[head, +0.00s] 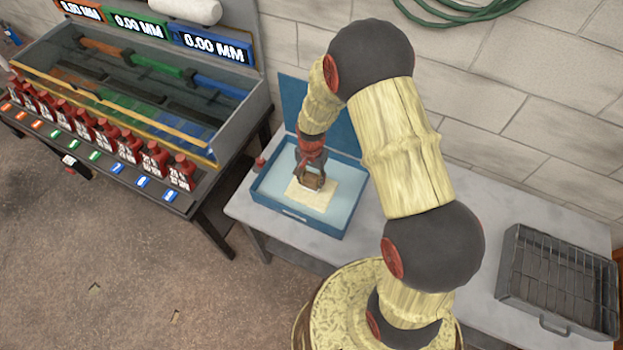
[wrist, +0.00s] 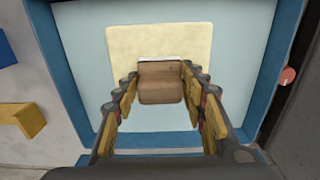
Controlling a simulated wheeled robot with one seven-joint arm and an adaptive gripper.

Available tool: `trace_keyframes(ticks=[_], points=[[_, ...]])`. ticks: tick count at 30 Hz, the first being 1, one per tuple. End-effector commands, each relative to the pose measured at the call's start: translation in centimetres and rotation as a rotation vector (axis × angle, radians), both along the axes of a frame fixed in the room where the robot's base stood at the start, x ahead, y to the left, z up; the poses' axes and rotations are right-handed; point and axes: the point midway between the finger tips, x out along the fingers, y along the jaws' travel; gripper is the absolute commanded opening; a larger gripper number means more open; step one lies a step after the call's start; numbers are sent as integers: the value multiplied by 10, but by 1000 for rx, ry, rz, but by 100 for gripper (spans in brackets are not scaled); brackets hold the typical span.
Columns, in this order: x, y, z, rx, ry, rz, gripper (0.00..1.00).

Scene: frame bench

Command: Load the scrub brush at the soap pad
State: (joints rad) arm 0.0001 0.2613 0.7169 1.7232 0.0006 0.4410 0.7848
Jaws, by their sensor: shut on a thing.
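The scrub brush shows as a wooden block (wrist: 161,84) between my fingers in the wrist view, with a thin white edge at its far side. My gripper (head: 312,180) is shut on it, seen in the wrist view (wrist: 161,88) with a finger on each side. The soap pad (wrist: 128,45) is a cream square lying in a blue open tray (wrist: 72,75).
The tray stands on a grey table (head: 262,222) with a small red object (head: 260,162) beside it. A metal basket (head: 560,280) stands at the right. A bench (head: 130,95) with several red bottles is at the left. A yellow block (wrist: 22,120) lies left of the tray.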

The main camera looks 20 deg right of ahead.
Motion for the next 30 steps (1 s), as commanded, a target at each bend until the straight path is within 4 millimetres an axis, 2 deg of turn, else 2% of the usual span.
trace_keyframes(ticks=[21, 30], points=[[1, 0, 55, 0, -1, 0, 22], [0, 0, 58, 0, 0, 0, 22]])
